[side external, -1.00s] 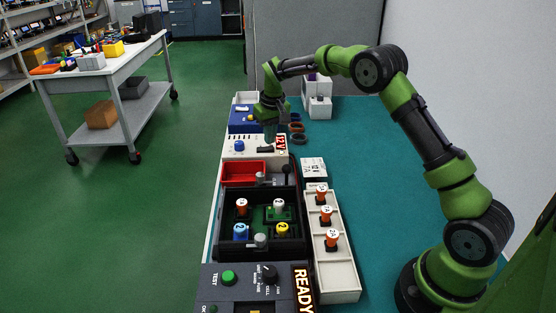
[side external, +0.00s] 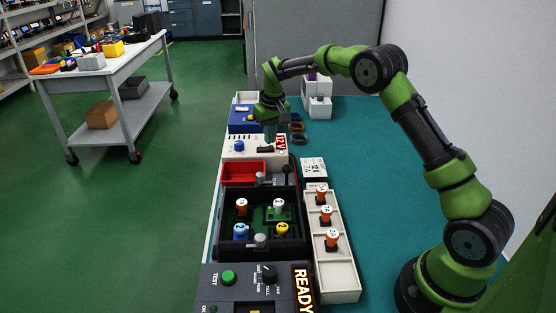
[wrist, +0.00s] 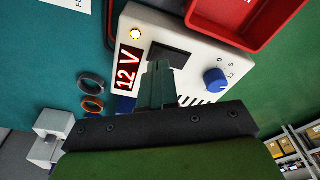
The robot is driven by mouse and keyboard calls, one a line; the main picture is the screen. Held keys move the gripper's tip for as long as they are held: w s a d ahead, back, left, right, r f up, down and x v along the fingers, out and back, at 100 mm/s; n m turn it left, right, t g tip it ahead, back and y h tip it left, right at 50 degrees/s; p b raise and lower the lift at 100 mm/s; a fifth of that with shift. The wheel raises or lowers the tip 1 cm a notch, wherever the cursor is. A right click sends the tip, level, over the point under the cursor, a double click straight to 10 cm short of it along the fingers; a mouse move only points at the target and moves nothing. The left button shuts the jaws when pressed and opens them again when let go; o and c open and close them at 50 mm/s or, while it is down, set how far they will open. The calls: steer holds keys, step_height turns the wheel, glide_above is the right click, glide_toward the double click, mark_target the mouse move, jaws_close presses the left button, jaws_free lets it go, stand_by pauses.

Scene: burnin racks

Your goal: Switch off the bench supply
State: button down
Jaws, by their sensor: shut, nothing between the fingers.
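The bench supply is a white box (side external: 240,156) at the far part of the bench. It also fills the upper middle of the wrist view (wrist: 210,52). Its red display (wrist: 127,68) reads 12 V, and a small lamp (wrist: 136,34) beside it glows. A black rocker switch (wrist: 170,52) sits on the top face, with a blue knob (wrist: 215,80) to its right. My gripper (wrist: 158,70) is shut and empty, pointing down at the supply. Its fingertips are close at the switch and partly cover it; I cannot tell whether they touch. My gripper also shows in the side view (side external: 269,138).
A red tray (side external: 243,174) and a black fixture (side external: 262,240) with several labelled parts lie nearer. A white rack (side external: 343,277) holds orange parts. Rings (wrist: 91,85) lie beside the supply. A blue bin (side external: 240,128) stands behind it. The teal bench at right is mostly clear.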

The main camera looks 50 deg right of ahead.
mark_target(270, 147)
steer(key=shift+f, duration=0.85)
stand_by(0.7)
steer(key=shift+r, duration=3.55)
steer(key=shift+s+a+f+m, duration=0.1)
steer(key=shift+s+f+m, duration=0.05)
steer(key=shift+s+f, duration=0.3)
steer(key=shift+s+a+f+m, duration=0.1)
steer(key=shift+s+f+m, duration=0.1)
steer(key=shift+f, duration=0.3)
steer(key=s+a+r+t, duration=0.1)
steer(key=s+a+r, duration=0.2)
steer(key=s, duration=0.7)
steer(key=s+a+r+t+y, duration=0.1)
steer(key=s+a+r, duration=0.3)
steer(key=s, duration=0.7)
steer(key=s+a+r+t+y, duration=0.1)
steer(key=s+a+r+t, duration=0.2)
steer(key=s+a, duration=0.3)
steer(key=s+r, duration=0.1)
steer(key=s, duration=0.3)
steer(key=shift+s+r, duration=0.2)
